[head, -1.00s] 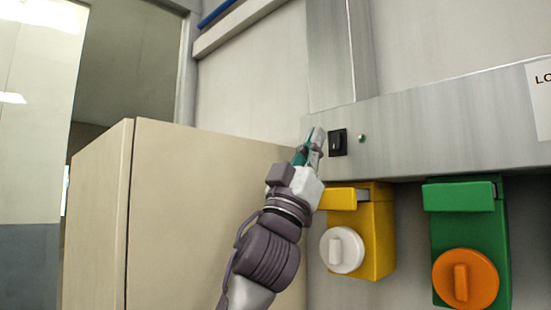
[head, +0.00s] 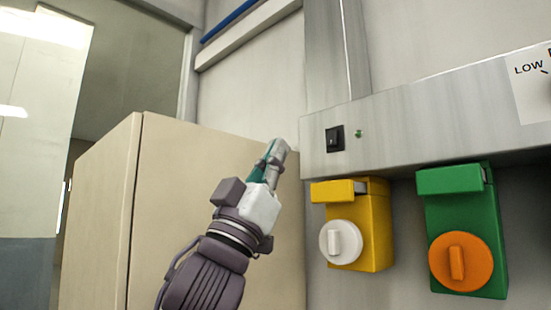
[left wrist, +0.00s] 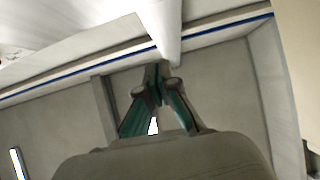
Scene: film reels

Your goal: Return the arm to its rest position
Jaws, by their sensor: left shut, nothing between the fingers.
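My left arm comes up from the bottom of the head view. Its gripper (head: 275,153) is shut and empty, pointing up in front of the beige cabinet, to the left of the black switch (head: 335,138) and apart from it. In the left wrist view the shut fingers (left wrist: 157,76) meet at their tips, with the ceiling and upper wall behind them. My right gripper is not in either view.
A beige cabinet (head: 210,165) stands at the left. A metal panel (head: 430,125) with a small green light (head: 358,134) runs along the wall. Below it hang a yellow box (head: 375,225) with a white knob (head: 341,242) and a green box (head: 455,215) with an orange knob (head: 461,262).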

